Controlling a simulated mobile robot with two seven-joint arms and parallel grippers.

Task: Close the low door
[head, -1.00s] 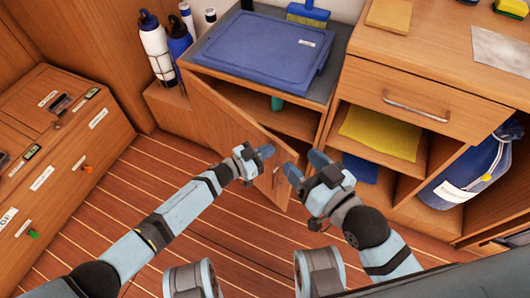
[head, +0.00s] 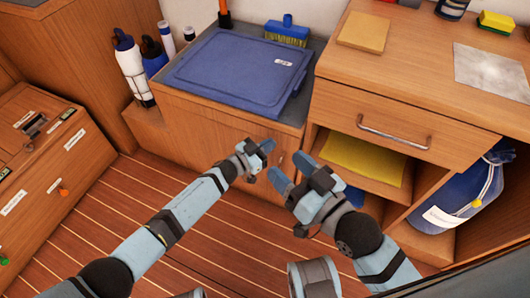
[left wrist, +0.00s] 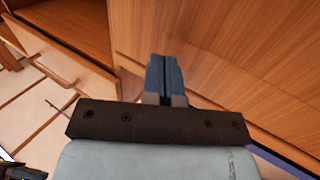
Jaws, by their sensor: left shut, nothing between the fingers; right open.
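The low door (head: 205,128) is the wooden panel on the front of the cabinet under the blue lid. It looks flush or nearly flush with the cabinet front, and no opening shows behind it. My arms partly hide its free edge. My left gripper (head: 270,148) is shut and empty, at the door's right part; I cannot tell whether it touches. Its closed fingers (left wrist: 165,75) show in the left wrist view in front of a wood panel. My right gripper (head: 289,172) is open and empty, just right of the left one.
A blue lid (head: 235,70) lies on the cabinet top, with a blue brush (head: 287,33) behind. Bottles (head: 131,70) stand to the left. A drawer (head: 390,120) and open shelves with a yellow cloth (head: 365,160) and blue bag (head: 460,195) are at right.

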